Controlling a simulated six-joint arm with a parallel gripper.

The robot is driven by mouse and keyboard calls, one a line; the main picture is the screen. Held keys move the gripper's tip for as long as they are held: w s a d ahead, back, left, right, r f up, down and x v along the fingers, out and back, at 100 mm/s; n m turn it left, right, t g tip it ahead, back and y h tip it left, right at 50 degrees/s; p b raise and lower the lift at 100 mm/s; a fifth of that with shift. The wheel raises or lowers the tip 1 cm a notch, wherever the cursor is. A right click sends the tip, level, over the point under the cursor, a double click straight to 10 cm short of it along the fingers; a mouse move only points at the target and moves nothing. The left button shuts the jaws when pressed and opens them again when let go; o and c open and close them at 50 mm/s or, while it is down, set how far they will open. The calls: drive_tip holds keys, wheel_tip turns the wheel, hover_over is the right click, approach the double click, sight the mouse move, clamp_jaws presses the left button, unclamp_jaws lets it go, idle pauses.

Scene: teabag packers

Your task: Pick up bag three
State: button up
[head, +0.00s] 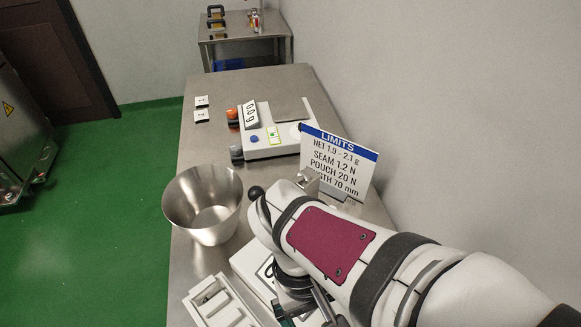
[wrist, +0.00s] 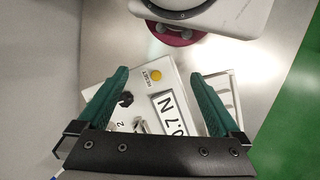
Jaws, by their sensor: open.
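My gripper (wrist: 160,75) is open in the wrist view, with its two green fingers apart and nothing seen between them. In the head view my arm covers much of this instrument (head: 246,262), and the gripper is only partly visible at the bottom edge. I cannot make out bag three in either view. Two small white cards with dark marks, the upper card (head: 201,101) and the lower card (head: 201,115), lie on the far left of the table.
A steel bowl (head: 180,205) stands at the table's left edge. A white compartment tray (head: 243,297) is at the front, beside the instrument. Bare table (head: 215,75) lies beyond the scale.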

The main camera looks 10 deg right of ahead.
drive_tip(key=w+a+f+n+t+h, duration=0.4)
drive_tip(key=w+n+t+h, duration=0.15)
drive_tip(key=n, duration=0.55)
drive_tip(key=w+a+f+n+t+h, duration=0.4)
drive_tip(key=w+f+n+t, duration=0.15)
drive_tip(key=n, duration=0.65)
drive_tip(key=shift+n+y, duration=0.3)
drive_tip(key=shift+y, duration=0.05)
drive_tip(key=x, duration=0.9)
drive_tip(key=shift+w, duration=0.25)
drive_tip(key=x, duration=0.5)
drive_tip(key=shift+w+d, duration=0.1)
drive_tip(key=shift+d, duration=0.25)
drive_tip(key=c, duration=1.1)
drive_tip(key=shift+o, duration=0.2)
wheel_tip(320, 180, up, 10)
